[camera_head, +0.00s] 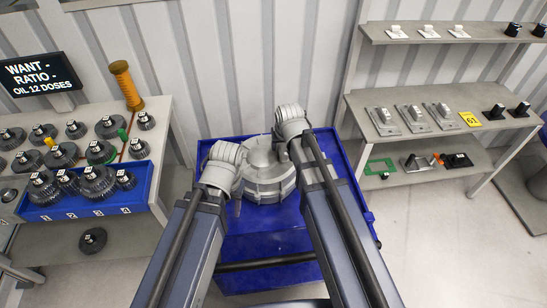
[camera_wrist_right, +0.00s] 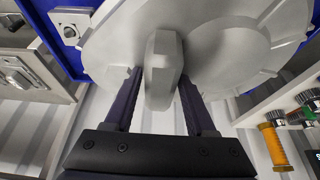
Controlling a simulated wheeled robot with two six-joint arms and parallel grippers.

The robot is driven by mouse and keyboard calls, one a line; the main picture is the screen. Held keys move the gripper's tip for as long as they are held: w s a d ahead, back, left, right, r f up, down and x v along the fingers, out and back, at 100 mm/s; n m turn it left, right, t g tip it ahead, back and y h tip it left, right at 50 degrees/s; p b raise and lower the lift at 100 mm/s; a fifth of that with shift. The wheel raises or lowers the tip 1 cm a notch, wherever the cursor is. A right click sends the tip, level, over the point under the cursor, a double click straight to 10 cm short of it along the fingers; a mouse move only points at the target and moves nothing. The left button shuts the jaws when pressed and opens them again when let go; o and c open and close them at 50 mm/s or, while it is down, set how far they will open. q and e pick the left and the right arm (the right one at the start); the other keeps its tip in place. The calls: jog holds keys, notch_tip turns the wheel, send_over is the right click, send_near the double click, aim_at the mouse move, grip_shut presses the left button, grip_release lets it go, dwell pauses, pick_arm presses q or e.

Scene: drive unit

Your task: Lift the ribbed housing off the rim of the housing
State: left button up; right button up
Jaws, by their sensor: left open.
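The grey ribbed housing (camera_head: 263,158) sits on the blue stand between my two wrists, with a round raised part and ribs on its side. I cannot clearly separate it from the rim of the housing beneath. My left gripper (camera_head: 238,186) is at its left side, open, its fingers largely hidden by the wrist. My right gripper (camera_head: 285,150) is at its right side. In the right wrist view its two dark fingers (camera_wrist_right: 160,88) stand apart on either side of a grey lug of the housing (camera_wrist_right: 163,62), with a visible gap at the left finger.
The blue stand (camera_head: 240,248) holds the housing. At left, a bench has a blue tray (camera_head: 60,211) of gears, an orange spool (camera_head: 126,86) and a sign (camera_head: 40,75). At right, shelves (camera_head: 365,103) carry small parts. The floor between is clear.

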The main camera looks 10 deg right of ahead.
grip_shut()
dwell(1.0)
